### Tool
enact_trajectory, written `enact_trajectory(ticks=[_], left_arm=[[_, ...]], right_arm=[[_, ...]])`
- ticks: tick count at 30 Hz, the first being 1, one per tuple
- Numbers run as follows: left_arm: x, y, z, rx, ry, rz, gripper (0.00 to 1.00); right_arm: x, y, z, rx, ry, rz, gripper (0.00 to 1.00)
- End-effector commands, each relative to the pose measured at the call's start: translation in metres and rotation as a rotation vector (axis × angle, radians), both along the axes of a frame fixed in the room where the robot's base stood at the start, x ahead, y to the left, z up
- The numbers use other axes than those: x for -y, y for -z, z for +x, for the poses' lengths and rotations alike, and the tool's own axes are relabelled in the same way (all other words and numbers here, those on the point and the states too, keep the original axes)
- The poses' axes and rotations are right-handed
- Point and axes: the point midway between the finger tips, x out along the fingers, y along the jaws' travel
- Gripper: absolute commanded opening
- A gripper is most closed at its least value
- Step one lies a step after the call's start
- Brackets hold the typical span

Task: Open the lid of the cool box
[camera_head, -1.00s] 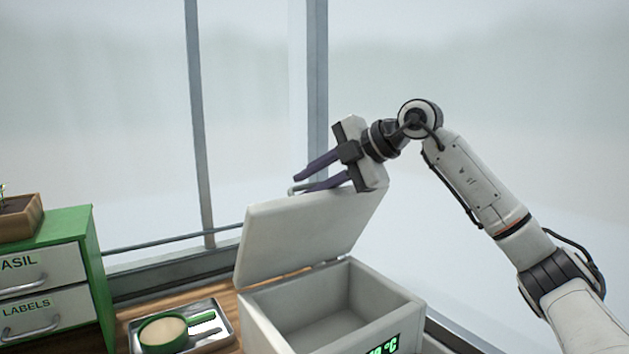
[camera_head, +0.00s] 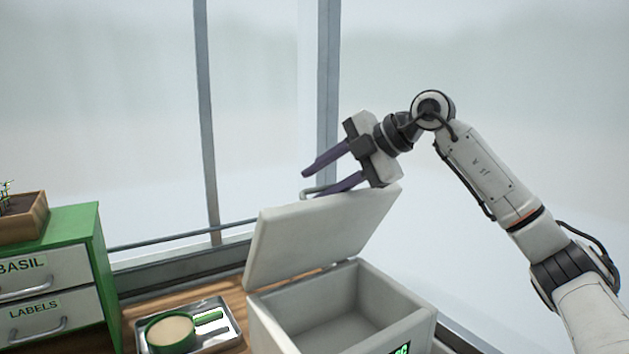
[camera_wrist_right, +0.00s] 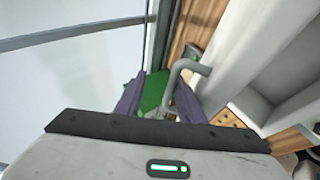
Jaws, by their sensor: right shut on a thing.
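The cool box (camera_head: 420,312) is a white box on the wooden bench, with a green temperature display at its front right. Its lid (camera_head: 320,238) is raised steeply, and the box's inside shows empty. My right gripper (camera_head: 308,184) is above the lid's top edge, shut on the grey lid handle (camera_head: 308,194). In the wrist view the bent handle (camera_wrist_right: 183,75) rises between the two purple fingers; the exact contact is hidden. My left gripper is in neither view.
A green drawer cabinet (camera_head: 97,245) with a planter (camera_head: 25,222) on top stands at the far left. Window posts (camera_head: 328,100) rise behind.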

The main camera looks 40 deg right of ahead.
Motion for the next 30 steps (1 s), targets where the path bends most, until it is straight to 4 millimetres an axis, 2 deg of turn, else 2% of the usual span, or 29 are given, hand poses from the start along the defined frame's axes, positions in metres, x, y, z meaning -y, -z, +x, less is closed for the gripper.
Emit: enact_trajectory(ticks=[1, 19, 21, 30], left_arm=[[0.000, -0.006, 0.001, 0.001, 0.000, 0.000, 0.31], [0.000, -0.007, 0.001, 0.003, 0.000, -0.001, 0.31], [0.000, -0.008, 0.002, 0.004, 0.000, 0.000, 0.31], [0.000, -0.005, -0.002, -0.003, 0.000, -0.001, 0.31]], right_arm=[[0.023, -0.036, -0.004, 0.071, 0.047, -0.018, 0.18], [0.033, -0.072, -0.018, 0.074, 0.042, -0.017, 0.49], [0.034, -0.076, -0.020, 0.072, 0.041, -0.016, 0.17], [0.033, -0.083, -0.023, 0.058, 0.030, -0.014, 0.17]])
